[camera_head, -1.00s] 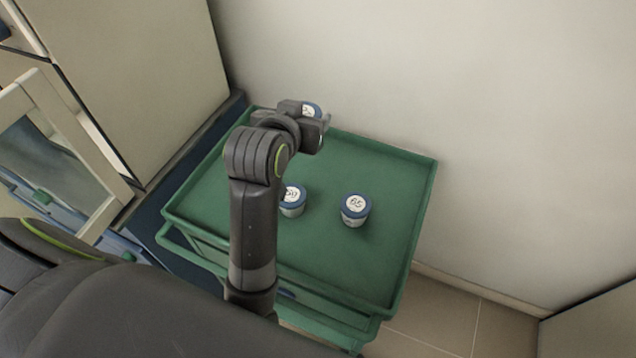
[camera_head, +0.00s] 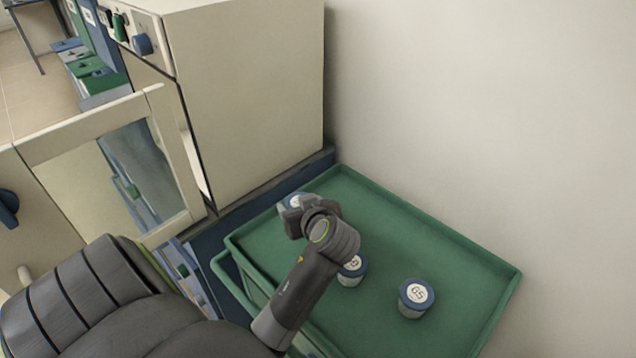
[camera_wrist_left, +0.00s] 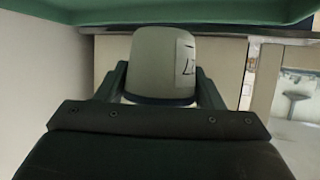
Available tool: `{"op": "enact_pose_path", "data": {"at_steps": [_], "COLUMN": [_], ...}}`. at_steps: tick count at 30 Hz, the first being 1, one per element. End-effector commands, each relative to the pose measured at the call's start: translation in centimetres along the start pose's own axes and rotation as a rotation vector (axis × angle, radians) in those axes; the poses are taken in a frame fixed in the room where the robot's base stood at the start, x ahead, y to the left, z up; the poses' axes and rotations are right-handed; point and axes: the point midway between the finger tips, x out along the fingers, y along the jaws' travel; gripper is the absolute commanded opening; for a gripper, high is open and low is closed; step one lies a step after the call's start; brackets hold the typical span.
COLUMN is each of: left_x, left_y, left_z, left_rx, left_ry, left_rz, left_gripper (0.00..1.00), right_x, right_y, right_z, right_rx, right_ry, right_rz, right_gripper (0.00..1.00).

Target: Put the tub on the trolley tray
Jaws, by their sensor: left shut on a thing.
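My left gripper (camera_head: 298,216) is shut on a white tub with a blue lid (camera_head: 291,200), near the tray's far left edge in the head view. The green trolley tray (camera_head: 440,232) lies below the arm. I cannot tell whether the held tub touches it. Two more blue-lidded tubs stand on the tray: one (camera_head: 352,272) partly hidden by my left arm, the other (camera_head: 415,298) marked 65. My right gripper is not in view.
A beige furnace (camera_head: 250,100) stands beyond the tray's left side. An open door with a window (camera_head: 140,180) is at the left. A pale wall (camera_head: 480,110) runs behind the tray. The tray's right and far parts are clear.

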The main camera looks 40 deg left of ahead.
Motion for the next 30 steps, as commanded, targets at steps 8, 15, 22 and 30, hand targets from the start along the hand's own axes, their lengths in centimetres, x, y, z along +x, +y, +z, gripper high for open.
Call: {"op": "enact_pose_path", "data": {"at_steps": [8,15,22,30], "left_x": [1.6,2.8,3.1,3.2], "left_y": [0.0,0.0,0.0,0.0], "left_z": [3.3,6.0,6.6,6.7], "left_rx": [0.002,0.004,0.000,0.001], "left_ry": [0.001,-0.002,0.001,0.000], "left_rz": [0.000,0.001,0.003,0.003], "left_gripper": [0.35,0.35,0.35,0.79], "right_x": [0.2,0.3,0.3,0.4], "right_y": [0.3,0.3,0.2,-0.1], "right_z": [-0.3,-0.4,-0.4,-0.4], "right_rx": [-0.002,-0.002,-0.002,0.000], "right_ry": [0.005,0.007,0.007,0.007], "right_rz": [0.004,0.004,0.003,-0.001], "right_gripper": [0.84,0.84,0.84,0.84]}}
